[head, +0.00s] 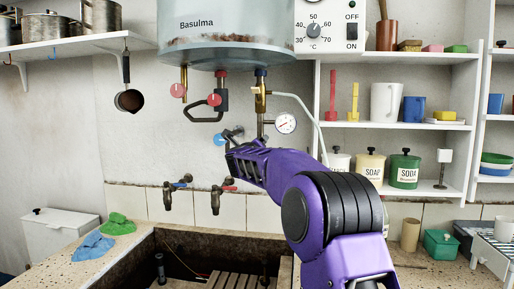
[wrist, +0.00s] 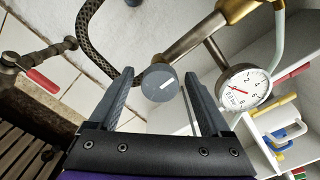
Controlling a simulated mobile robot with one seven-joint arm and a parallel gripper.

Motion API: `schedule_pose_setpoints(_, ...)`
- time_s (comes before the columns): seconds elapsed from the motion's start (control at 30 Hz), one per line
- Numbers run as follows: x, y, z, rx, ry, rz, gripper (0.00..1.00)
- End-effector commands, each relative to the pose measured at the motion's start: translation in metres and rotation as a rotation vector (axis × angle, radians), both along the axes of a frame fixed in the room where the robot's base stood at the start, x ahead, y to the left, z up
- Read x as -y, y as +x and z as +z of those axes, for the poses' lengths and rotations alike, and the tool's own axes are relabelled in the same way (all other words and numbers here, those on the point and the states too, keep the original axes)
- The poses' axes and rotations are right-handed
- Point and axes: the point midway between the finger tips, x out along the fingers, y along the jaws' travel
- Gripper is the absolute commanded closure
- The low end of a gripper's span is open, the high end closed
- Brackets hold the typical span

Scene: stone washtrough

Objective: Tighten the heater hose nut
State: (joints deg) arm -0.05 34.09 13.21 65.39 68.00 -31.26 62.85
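The water heater (head: 225,35) hangs on the wall in the head view, with pipes under it. My gripper (wrist: 144,74) is open in the wrist view, its two fingers apart. A grey round cap with a white line (wrist: 160,83) shows between the fingertips, nearer the right one; whether they touch it I cannot tell. A dark braided hose (wrist: 98,40) curves down behind the left finger towards the cap. I cannot tell for certain whether the cap is the hose nut. In the head view my gripper (head: 240,158) is below the pipes and partly hides the fittings there.
A pressure gauge (wrist: 243,88) sits close right of the right finger. A brass fitting (wrist: 238,8) is above. A tap with a red lever (wrist: 38,78) is at left. The stone trough (head: 140,254) lies below; shelves (head: 385,130) stand to the right.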

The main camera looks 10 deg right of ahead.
Motion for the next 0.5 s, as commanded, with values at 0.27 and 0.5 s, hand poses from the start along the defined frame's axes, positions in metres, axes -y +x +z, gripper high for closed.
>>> schedule_pose_setpoints(0.27, -0.001, -0.003, 0.001, 0.000, -0.001, 0.000, 0.18)
schedule_pose_setpoints(0.5, -0.010, -0.030, 0.002, 0.000, -0.004, 0.001, 0.18)
